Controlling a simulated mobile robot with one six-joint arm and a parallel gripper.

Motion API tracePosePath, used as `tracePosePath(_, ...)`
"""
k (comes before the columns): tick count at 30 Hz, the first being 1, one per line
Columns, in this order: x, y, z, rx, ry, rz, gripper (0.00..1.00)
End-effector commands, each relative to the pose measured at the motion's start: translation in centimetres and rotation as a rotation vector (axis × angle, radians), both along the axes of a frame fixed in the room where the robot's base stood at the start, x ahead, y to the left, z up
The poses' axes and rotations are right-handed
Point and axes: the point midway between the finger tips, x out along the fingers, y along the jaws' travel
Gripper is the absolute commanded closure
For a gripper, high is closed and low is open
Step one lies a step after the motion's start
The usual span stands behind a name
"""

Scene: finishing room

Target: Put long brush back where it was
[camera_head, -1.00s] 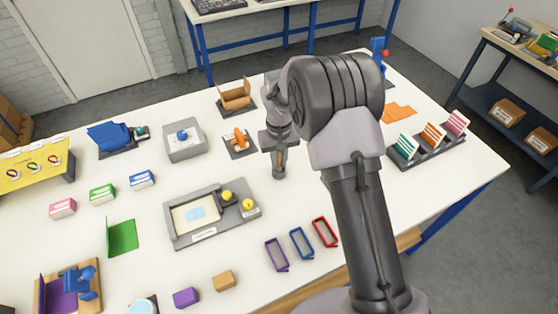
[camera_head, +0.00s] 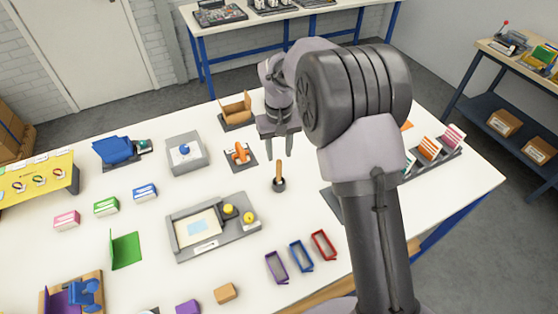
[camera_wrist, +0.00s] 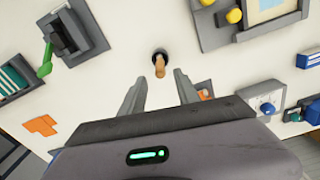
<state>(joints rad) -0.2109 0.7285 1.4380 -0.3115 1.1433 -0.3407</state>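The long brush (camera_head: 279,172) stands upright in a small dark round holder (camera_head: 279,186) on the white table, its wooden handle pointing up. My gripper (camera_head: 279,150) is above and just behind the handle in the head view, with its two fingers apart and nothing between them. In the wrist view the brush handle (camera_wrist: 160,68) shows beyond the open fingertips (camera_wrist: 160,85), and the dark holder (camera_wrist: 160,54) is around its base. The bristle end is hidden in the holder.
A grey tray with yellow knobs (camera_head: 183,241) lies to the left of the holder. An orange device (camera_head: 239,154) sits behind left. Purple, blue and red frames (camera_head: 301,256) lie in front. My arm hides part of the right side. White table (camera_head: 150,220) is clear between items.

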Motion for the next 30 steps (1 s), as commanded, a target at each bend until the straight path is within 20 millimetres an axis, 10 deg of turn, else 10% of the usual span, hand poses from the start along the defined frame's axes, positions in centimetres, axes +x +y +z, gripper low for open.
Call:
tracePosePath(5,-1.6,-1.0,5.3,0.028,-0.046,-0.054,0.62)
tracePosePath(9,-8.4,-3.8,14.5,0.105,-0.162,-0.213,0.62)
tracePosePath(13,-17.1,-6.0,19.6,0.188,-0.276,-0.372,0.62)
tracePosePath(21,-28.9,-7.3,19.4,0.313,-0.430,-0.583,0.62)
tracePosePath(30,-30.0,-7.4,18.9,0.329,-0.446,-0.607,0.62)
